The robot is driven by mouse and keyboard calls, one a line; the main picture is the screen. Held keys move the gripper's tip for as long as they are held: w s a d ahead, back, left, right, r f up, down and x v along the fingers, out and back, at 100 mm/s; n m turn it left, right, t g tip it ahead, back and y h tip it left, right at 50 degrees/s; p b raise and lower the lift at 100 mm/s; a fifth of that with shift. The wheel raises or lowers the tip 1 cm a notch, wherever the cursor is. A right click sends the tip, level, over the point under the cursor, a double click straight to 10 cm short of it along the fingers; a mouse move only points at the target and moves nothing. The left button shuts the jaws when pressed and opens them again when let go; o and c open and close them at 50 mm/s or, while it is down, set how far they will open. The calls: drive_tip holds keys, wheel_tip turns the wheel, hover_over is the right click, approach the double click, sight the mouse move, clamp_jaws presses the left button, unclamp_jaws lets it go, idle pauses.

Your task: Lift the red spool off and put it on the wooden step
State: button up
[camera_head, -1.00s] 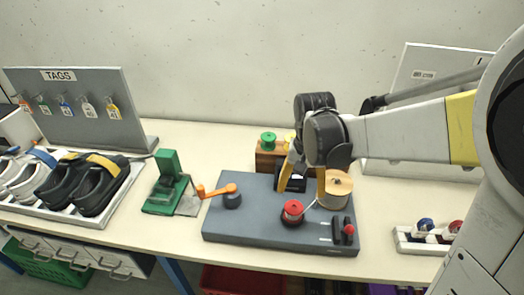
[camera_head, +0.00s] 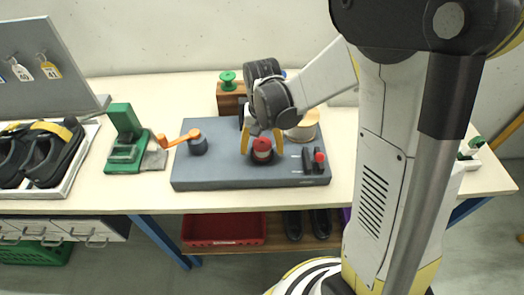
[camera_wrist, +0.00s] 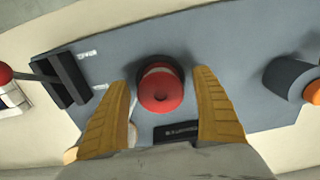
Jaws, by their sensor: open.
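The red spool (camera_head: 262,144) stands upright on a dark round base on the grey board (camera_head: 210,175). It also shows in the wrist view (camera_wrist: 161,91), between my two orange fingers. My gripper (camera_head: 262,150) is open, with one finger on each side of the spool; gaps show on both sides in the wrist view (camera_wrist: 160,84). The wooden step (camera_head: 230,103) is at the back of the table behind the board, partly hidden by my gripper. A green spool (camera_head: 227,80) stands on its left end.
An orange-handled crank (camera_head: 180,139) is on the board's left, a tan spool (camera_head: 303,127) behind right, and a red-knobbed part (camera_head: 319,160) at front right. A green device (camera_head: 124,138) stands left of the board. My arm hides the table's right side.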

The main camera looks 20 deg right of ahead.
drive_tip(key=shift+r, duration=0.1)
drive_tip(key=c, duration=1.4)
drive_tip(key=shift+o, duration=0.2)
